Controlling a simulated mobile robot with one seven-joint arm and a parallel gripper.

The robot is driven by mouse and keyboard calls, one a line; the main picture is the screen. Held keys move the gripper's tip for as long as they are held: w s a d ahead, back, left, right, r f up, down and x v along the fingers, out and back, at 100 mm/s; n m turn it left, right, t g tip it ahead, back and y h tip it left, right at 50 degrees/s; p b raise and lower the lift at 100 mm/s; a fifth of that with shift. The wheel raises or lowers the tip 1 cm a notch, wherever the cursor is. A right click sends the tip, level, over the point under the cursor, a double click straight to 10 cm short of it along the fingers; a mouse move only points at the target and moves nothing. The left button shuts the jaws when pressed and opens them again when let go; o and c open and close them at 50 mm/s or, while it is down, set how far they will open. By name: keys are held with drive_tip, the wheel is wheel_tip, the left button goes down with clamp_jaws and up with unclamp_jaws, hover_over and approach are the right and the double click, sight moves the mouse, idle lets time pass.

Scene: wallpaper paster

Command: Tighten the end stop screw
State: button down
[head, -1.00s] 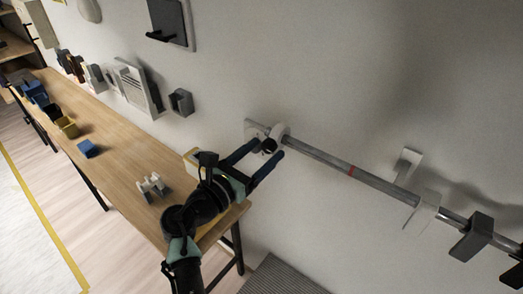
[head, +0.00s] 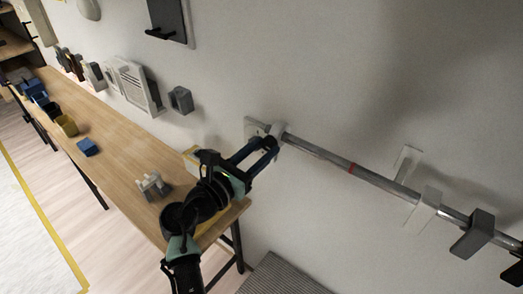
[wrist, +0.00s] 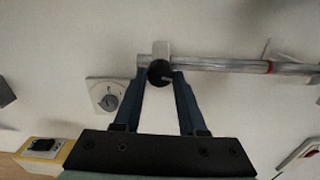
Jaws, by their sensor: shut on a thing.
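The end stop (head: 279,130) is a pale collar at the left end of a grey metal rail (head: 320,152) on the wall. Its screw (wrist: 159,72) shows in the wrist view as a round black knob with a small lever-like mark, just under the rail's left end. My gripper (head: 268,144) has two long blue fingers, shut on the black screw knob, one finger on each side. In the wrist view, the gripper (wrist: 160,82) comes up from below. In the head view the fingers largely hide the knob.
A red mark (head: 351,169) is on the rail, with a white hanger (head: 426,205) and dark hangers (head: 473,234) farther right. A dial plate (wrist: 107,96) is on the wall left of the fingers. A wooden workbench (head: 118,139) stands along the wall at left.

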drive_tip(key=m+b, duration=0.4)
drive_tip(key=m, duration=0.1)
drive_tip(key=shift+f+m, duration=0.2)
drive_tip(key=shift+m, duration=0.1)
drive_tip(key=m+b, duration=0.4)
drive_tip(key=m, duration=0.1)
drive_tip(key=shift+a+m+b, duration=0.1)
drive_tip(key=shift+m+b, duration=0.2)
drive_tip(key=shift+b, duration=0.05)
drive_tip(key=m+b, duration=0.6)
drive_tip(key=m, duration=0.1)
drive_tip(key=shift+b, duration=0.4)
drive_tip(key=shift+r+m+b, duration=0.2)
drive_tip(key=shift+m+b, duration=1.15)
drive_tip(key=shift+m, duration=0.35)
drive_tip(key=shift+r, duration=0.1)
drive_tip(key=shift+c, duration=2.3)
unclamp_jaws()
